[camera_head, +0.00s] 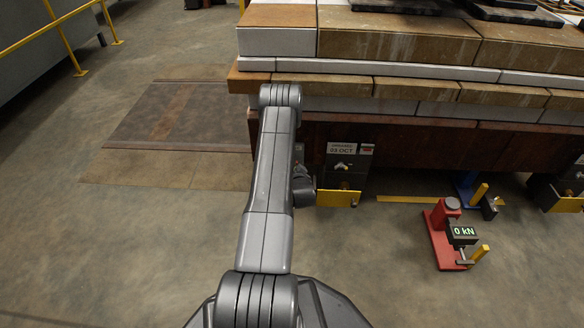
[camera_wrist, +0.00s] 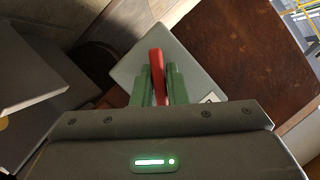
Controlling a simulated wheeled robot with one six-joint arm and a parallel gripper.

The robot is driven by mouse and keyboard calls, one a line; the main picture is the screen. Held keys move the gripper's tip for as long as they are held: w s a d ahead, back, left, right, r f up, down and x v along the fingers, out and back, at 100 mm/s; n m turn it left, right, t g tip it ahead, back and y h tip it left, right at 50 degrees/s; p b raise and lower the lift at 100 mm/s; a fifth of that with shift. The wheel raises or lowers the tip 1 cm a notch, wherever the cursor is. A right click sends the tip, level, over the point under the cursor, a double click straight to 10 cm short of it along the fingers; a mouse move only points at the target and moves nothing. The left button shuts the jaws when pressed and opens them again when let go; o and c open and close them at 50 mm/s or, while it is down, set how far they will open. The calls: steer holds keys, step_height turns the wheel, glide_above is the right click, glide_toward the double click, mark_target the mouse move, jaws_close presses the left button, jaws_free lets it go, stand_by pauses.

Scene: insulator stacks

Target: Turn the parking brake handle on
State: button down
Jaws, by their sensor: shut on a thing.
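The red parking brake handle (camera_wrist: 156,62) shows in the wrist view as a narrow bar, nearly upright in the picture, in front of a light grey plate (camera_wrist: 185,50). My gripper (camera_wrist: 159,85) has two green fingers, one on each side of the handle, and is shut on it. The handle's lower part is hidden between the fingers and behind the gripper body. In the head view my arm reaches forward to the left end of the brick-laden car (camera_head: 400,140). The handle and my fingertips are hidden there.
A black box (camera_head: 342,165) with a dated label and a yellow lower edge sits under the car's side. A red stand (camera_head: 440,235) with a "0 kN" display is on the floor at right. Yellow railings (camera_head: 60,30) stand at upper left. The left floor is clear.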

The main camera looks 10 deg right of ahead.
steer(key=m+t+y, duration=0.1)
steer(key=m, duration=0.2)
steer(key=shift+m, duration=0.3)
steer(key=m+t+y, duration=0.1)
steer(key=m+t, duration=0.1)
steer(key=m, duration=0.2)
stand_by(0.4)
steer(key=c, duration=1.4)
jaws_free()
steer(key=shift+c, duration=0.2)
steer(key=s+d+p, duration=0.1)
steer(key=s+p, duration=0.3)
steer(key=s, duration=0.9)
steer(key=shift+s+d, duration=0.25)
steer(key=shift+s, duration=0.1)
